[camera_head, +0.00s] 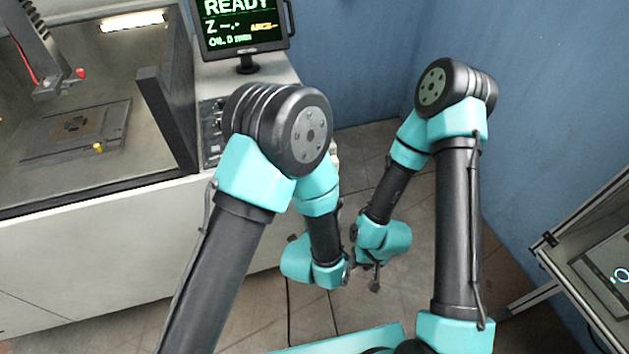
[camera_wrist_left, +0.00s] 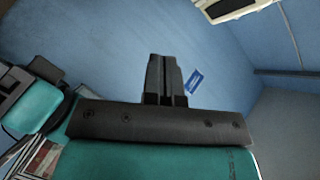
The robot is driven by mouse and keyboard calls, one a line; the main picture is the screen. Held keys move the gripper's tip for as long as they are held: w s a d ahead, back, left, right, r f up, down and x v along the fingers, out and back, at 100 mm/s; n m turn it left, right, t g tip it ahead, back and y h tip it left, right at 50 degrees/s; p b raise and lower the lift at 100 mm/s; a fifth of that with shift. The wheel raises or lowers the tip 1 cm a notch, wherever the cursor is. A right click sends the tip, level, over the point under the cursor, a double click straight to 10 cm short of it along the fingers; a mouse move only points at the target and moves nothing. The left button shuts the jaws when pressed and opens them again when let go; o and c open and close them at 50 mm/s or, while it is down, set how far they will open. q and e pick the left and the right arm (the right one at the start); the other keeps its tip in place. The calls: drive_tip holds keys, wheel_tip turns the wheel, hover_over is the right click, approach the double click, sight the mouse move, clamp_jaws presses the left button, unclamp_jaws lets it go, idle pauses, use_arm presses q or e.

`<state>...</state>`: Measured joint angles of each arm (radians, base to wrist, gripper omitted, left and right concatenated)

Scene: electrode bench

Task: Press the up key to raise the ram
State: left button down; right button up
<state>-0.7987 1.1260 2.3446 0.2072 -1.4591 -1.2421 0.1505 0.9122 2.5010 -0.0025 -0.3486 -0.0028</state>
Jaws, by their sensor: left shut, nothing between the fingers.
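A dark control panel (camera_head: 211,130) with small controls stands on the front of the white cabinet, partly behind my left arm. The up key cannot be made out. The dark ram head (camera_head: 48,85) hangs at the upper left above a plate with a square work block (camera_head: 76,127). My left gripper (camera_wrist_left: 166,78) is shut and empty in the left wrist view, with blue wall beyond it. In the head view its fingers cannot be made out. My right gripper (camera_head: 374,278) hangs low over the floor, away from the panel; its fingers are too small to judge.
A monitor (camera_head: 243,25) reading READY stands on the cabinet behind my left arm. A dark upright frame (camera_head: 168,110) borders the machine's bay. A metal-framed stand (camera_head: 590,240) is at the right. Tiled floor (camera_head: 395,310) lies between.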

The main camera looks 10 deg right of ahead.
use_arm(q)
drive_tip(key=shift+w, duration=0.1)
drive_tip(key=w, duration=0.8)
drive_tip(key=shift+w+a, duration=0.3)
drive_tip(key=shift+a, duration=0.15)
drive_tip(key=shift+w, duration=0.15)
idle(1.7)
drive_tip(key=shift+w, duration=0.3)
